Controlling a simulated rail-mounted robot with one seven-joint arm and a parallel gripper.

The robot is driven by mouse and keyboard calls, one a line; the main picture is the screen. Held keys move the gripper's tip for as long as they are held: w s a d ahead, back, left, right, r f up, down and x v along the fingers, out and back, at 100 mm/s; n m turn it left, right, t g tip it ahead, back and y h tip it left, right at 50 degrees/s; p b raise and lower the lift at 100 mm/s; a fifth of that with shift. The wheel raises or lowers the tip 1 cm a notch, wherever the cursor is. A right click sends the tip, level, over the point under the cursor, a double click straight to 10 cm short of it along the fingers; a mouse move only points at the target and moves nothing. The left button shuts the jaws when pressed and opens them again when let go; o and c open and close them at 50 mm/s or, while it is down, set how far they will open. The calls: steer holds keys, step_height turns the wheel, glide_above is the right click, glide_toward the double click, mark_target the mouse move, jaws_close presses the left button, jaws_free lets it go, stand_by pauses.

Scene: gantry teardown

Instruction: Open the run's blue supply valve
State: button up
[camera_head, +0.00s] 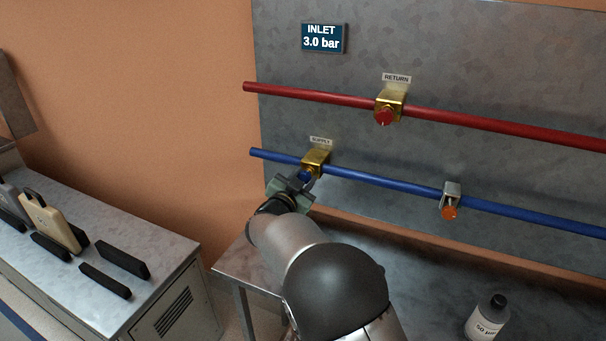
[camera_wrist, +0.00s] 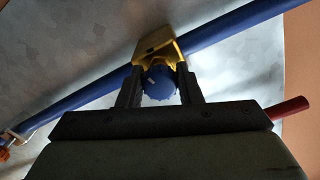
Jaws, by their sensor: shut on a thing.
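The blue supply valve has a brass body (camera_head: 316,160) on the blue pipe (camera_head: 385,183), under a small SUPPLY label (camera_head: 320,141). Its round blue knob (camera_wrist: 159,82) shows in the wrist view, in front of the brass body (camera_wrist: 158,47). My gripper (camera_head: 304,177) reaches up to the valve from below. In the wrist view my gripper (camera_wrist: 160,88) has one finger on each side of the blue knob and is shut on it. The knob's mark or turn angle cannot be made out. In the head view my gripper partly hides the knob.
A red pipe (camera_head: 480,119) with a brass return valve (camera_head: 390,98) runs above. A fitting with an orange knob (camera_head: 449,212) sits farther right on the blue pipe. A display (camera_head: 323,38) reads INLET 3.0 bar. A bottle (camera_head: 487,319) stands on the bench below.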

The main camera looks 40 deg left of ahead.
steer(key=n+p, duration=0.2)
steer(key=n, duration=0.1)
steer(key=shift+r+n, duration=0.15)
steer(key=shift+n, duration=0.25)
steer(key=n+p, duration=0.2)
steer(key=n, duration=0.1)
steer(key=shift+d+n+p, duration=0.1)
steer(key=shift+n+p, duration=0.2)
steer(key=shift+p, duration=0.1)
steer(key=n+p, duration=0.2)
steer(key=n, duration=0.1)
steer(key=shift+n, duration=0.3)
steer(key=shift+d+n+p, duration=0.1)
steer(key=shift+n+p, duration=0.75)
steer(key=shift+n, duration=1.05)
steer(key=o, duration=1)
steer(key=shift+s, duration=0.15)
steer(key=b+v, duration=0.4)
steer(key=v, duration=1.3)
